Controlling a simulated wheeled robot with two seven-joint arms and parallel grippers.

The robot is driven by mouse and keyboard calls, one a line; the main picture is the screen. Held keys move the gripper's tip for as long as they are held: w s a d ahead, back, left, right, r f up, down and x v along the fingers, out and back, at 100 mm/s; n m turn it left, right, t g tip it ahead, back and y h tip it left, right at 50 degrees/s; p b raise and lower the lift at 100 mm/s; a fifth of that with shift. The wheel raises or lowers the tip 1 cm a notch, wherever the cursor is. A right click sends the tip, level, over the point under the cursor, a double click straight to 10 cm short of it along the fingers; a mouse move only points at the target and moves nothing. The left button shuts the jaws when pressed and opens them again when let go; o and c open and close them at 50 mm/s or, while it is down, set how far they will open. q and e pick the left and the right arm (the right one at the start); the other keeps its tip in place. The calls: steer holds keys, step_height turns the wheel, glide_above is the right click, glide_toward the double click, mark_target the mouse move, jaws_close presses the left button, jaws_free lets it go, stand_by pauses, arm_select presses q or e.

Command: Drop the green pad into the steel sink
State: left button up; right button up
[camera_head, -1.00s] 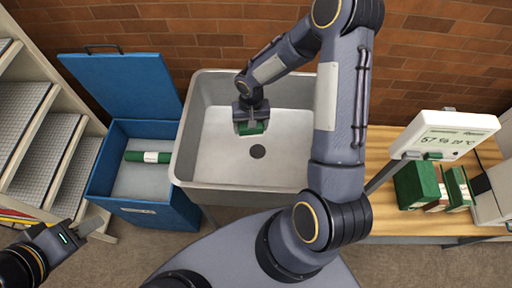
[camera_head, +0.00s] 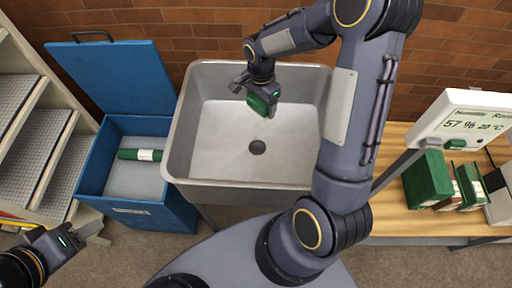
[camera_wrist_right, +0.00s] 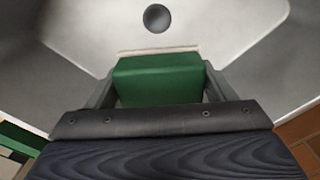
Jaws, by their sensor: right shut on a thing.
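The steel sink (camera_head: 215,160) stands at the middle, with a dark drain hole in its floor. My right gripper (camera_head: 262,103) is over the sink's basin, shut on the green pad (camera_head: 258,105). In the right wrist view the green pad (camera_wrist_right: 158,80) sits between the two fingers, with a pale edge on its far side and the drain beyond it. How high the pad is above the sink floor is hard to tell. My left gripper (camera_head: 88,234) is at the lower left, away from the sink; its fingers are too small to read.
Shelves (camera_head: 40,130) are at far left. A wooden table (camera_head: 400,215) at right carries green boxes (camera_head: 427,180) and a display (camera_head: 465,122). A brick wall is behind.

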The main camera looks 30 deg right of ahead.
steer(key=shift+f, duration=0.75)
steer(key=o, duration=1)
steer(key=shift+r, duration=0.1)
step_height(320, 180, up, 8)
steer(key=shift+f+b, duration=0.25)
steer(key=shift+b, duration=0.1)
steer(key=shift+r, duration=0.1)
